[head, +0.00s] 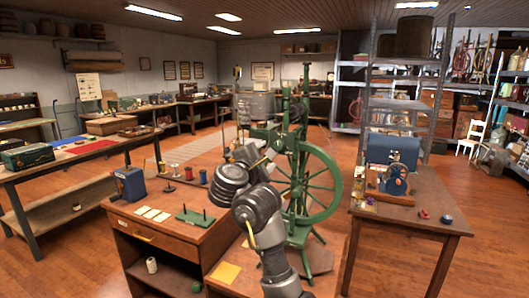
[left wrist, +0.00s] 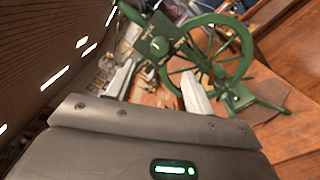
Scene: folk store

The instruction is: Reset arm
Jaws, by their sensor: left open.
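My left gripper (left wrist: 195,95) shows in the left wrist view as a wide grey housing with a green light along the bottom and a pale finger-like piece rising from its middle. The gripper is open, and I see nothing held in it. The green spinning wheel (left wrist: 205,50) lies beyond it in that view. In the head view a grey jointed arm of mine rises from the bottom middle, in front of the spinning wheel (head: 322,185). Its gripper end cannot be made out there. My right gripper does not show.
A wooden desk (head: 160,232) with a blue box (head: 129,183), cards and a green peg stand is left of the arm. A wooden table (head: 415,215) with a blue machine (head: 393,180) is on the right. A metal shelf stands behind it. Open floor lies between the left-hand tables.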

